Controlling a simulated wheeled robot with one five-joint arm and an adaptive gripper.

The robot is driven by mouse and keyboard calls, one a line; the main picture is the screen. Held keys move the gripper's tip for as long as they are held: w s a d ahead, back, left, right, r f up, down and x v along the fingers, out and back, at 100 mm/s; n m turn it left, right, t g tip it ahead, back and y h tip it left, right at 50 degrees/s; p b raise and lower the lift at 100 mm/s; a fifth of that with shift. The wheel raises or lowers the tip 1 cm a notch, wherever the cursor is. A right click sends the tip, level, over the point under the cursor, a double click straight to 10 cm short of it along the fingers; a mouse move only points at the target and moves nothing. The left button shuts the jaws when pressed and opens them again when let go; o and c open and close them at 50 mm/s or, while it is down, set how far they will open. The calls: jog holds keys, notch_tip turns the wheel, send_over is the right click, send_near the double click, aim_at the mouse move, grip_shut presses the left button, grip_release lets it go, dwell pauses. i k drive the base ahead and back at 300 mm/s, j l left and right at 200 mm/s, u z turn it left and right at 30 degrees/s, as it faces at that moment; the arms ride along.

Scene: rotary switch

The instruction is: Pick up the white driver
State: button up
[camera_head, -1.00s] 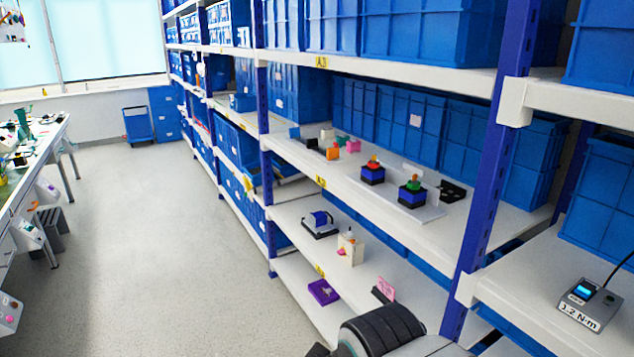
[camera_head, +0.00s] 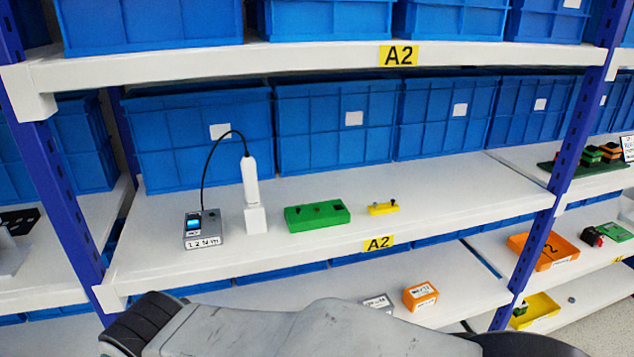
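The white driver (camera_head: 250,182) stands upright on the middle shelf in the head view. Its lower end meets a white block-shaped stand (camera_head: 256,218). A black cable (camera_head: 208,160) loops from its top to a grey control box (camera_head: 203,229) on its left. The box has a lit blue display and a label. My arm crosses the bottom of the view, in front of and below this shelf. My gripper's fingertips cannot be made out, so its opening is not shown.
A green block (camera_head: 317,215) and a small yellow piece (camera_head: 383,208) sit right of the driver. Blue bins (camera_head: 335,130) line the back. Blue uprights (camera_head: 62,200) flank the bay, with a shelf (camera_head: 300,58) above. Bare shelf lies in front of the driver.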

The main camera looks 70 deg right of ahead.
aim_at(248, 164)
jog(key=z, duration=1.7)
jog(key=k, duration=0.05)
